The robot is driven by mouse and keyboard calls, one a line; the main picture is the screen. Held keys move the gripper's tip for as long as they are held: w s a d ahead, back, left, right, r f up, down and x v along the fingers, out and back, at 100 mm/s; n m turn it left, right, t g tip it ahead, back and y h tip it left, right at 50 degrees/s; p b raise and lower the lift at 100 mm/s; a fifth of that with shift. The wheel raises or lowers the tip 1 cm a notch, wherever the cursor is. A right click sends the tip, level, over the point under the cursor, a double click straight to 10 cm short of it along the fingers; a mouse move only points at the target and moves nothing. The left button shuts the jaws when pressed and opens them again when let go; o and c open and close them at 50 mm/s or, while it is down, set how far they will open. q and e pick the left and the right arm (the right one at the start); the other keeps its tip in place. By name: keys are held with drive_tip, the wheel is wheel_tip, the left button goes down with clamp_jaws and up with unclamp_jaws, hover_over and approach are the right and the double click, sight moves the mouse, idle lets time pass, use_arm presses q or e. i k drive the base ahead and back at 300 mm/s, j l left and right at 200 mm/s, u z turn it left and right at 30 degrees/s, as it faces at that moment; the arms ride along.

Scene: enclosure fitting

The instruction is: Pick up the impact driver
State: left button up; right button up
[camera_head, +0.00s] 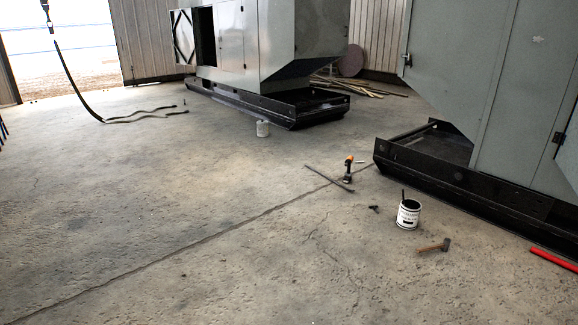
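The impact driver (348,169) stands upright on the concrete floor, right of the picture's middle. It is small in view, dark with an orange or yellow top. It stands close to a thin dark bar (328,178) that lies on the floor; I cannot tell whether they touch. Neither of my grippers is in view.
A white paint can (409,214) and a hammer (435,246) are on the floor nearer me. Grey enclosures on black skids (480,185) stand right and at the back (262,107). A red bar (554,260) lies right. The left floor is open.

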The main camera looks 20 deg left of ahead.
sight(348, 161)
drive_tip(key=u, duration=0.25)
drive_tip(key=i, duration=6.8)
drive_tip(key=l+z, duration=0.05)
drive_tip(key=l, duration=0.05)
